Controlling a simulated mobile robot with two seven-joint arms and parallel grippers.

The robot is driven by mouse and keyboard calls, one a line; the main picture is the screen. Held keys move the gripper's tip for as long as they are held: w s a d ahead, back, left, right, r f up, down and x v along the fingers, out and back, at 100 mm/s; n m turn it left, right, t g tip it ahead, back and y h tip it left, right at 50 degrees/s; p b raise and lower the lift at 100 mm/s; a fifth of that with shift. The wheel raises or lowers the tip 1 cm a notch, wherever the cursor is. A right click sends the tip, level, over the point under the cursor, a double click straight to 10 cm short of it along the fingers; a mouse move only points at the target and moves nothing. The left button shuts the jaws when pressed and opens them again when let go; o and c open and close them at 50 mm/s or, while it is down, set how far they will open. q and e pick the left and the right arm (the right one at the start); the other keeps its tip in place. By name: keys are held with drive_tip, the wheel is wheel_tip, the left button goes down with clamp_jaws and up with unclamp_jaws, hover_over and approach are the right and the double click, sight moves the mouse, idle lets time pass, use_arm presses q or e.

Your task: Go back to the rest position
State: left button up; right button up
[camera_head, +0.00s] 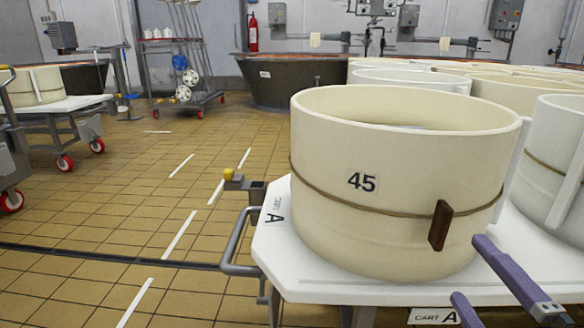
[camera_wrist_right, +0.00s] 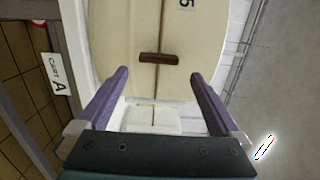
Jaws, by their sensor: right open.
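My right gripper (camera_head: 468,270) is at the lower right of the head view, in front of the cream mould numbered 45 (camera_head: 390,225). Its two purple fingers are apart, with nothing between them. In the right wrist view the gripper (camera_wrist_right: 157,78) points at the mould's wall (camera_wrist_right: 110,30). A brown wooden block (camera_wrist_right: 157,58) on the mould's cord lies just beyond the fingertips, apart from them. The same block (camera_head: 440,225) shows in the head view. My left gripper is in neither view.
The mould stands on white cart A (camera_head: 300,280), which has a grey side handle (camera_head: 235,250). More moulds (camera_head: 555,170) crowd the right. Another cart (camera_head: 75,104) with a mould stands at the left. A copper vat (camera_head: 290,85) and a wheeled rack (camera_head: 180,60) stand behind. The tiled floor (camera_head: 130,200) between is clear.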

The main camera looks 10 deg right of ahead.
drive_tip(key=s+a+r+n+g+y+p, duration=0.35)
drive_tip(key=a+r+n+p, duration=0.35)
drive_tip(key=r+p, duration=0.45)
drive_tip(key=s+a+r+n+g+y+p, duration=0.25)
drive_tip(key=a+r+n+g+p, duration=0.25)
drive_tip(key=r+n+p, duration=0.65)
drive_tip(key=s+d+r+n+g+h+p, duration=0.1)
drive_tip(key=s+d+r+n+g+p, duration=0.15)
drive_tip(key=s+r+p, duration=0.45)
drive_tip(key=s+d+r+n+g+h+p, duration=0.1)
drive_tip(key=s+d+r+g+h+p, duration=0.2)
drive_tip(key=r+p, duration=0.65)
wheel_tip(320, 180, up, 33)
drive_tip(key=y+p, duration=0.1)
drive_tip(key=p, duration=3.4)
drive_tip(key=shift+s+a, duration=0.4)
